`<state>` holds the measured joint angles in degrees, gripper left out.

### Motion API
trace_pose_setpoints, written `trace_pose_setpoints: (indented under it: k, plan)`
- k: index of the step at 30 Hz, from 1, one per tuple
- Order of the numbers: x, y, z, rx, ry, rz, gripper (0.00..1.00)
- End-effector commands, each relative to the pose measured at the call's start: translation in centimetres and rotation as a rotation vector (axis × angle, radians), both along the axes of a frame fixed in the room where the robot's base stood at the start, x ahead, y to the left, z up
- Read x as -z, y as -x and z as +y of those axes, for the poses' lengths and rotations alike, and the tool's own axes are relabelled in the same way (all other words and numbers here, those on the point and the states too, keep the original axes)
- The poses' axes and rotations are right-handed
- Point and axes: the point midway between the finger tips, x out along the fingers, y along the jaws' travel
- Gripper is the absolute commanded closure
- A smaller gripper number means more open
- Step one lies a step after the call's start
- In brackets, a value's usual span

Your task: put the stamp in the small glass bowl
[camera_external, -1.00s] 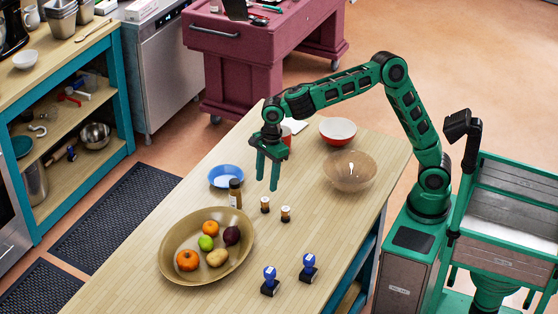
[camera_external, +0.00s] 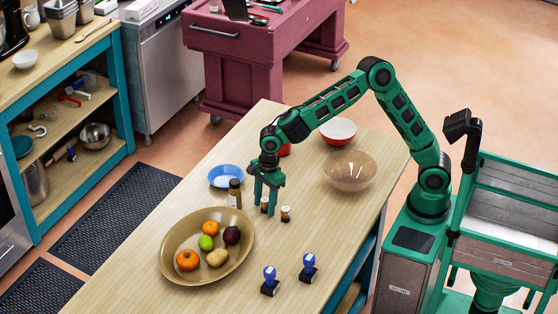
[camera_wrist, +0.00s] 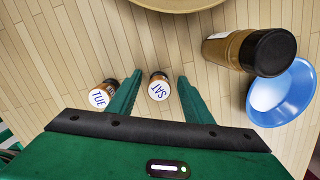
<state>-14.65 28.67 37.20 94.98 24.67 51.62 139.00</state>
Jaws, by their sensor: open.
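Two blue-handled stamps with black bases, one (camera_external: 270,282) left of the other (camera_external: 309,269), stand near the table's front edge. Two small brown pieces with white round tops stand mid-table; I cannot tell whether they are stamps or bottles. One is marked SAT (camera_wrist: 159,91), the other TUE (camera_wrist: 101,97). My gripper (camera_external: 266,212) is open and points down, its fingers (camera_wrist: 160,80) on either side of the SAT piece without closing on it. The TUE piece (camera_external: 285,214) is outside the fingers. A see-through brownish glass bowl (camera_external: 350,172) stands to the right and looks empty.
A blue bowl (camera_external: 225,176) and a dark-capped bottle (camera_external: 235,194) stand close left of my gripper. A large tan bowl (camera_external: 170,247) holds fruit and vegetables. A red bowl (camera_external: 338,132) stands behind the glass bowl. The table between glass bowl and stamps is clear.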

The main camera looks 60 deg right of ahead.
Motion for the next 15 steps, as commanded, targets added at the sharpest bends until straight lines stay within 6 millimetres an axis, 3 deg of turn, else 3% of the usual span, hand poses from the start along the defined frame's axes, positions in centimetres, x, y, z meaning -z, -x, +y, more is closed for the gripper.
trace_pose_setpoints:
  k: [5, 11, 15]
  plan:
    - [-0.02, 0.0, 0.01, 0.0, 0.0, 0.0, 0.54]
    - [-0.04, -0.02, 0.0, 0.0, 0.0, 0.0, 0.99]
    - [-0.06, -0.02, 0.0, 0.0, -0.001, -0.001, 1.0]
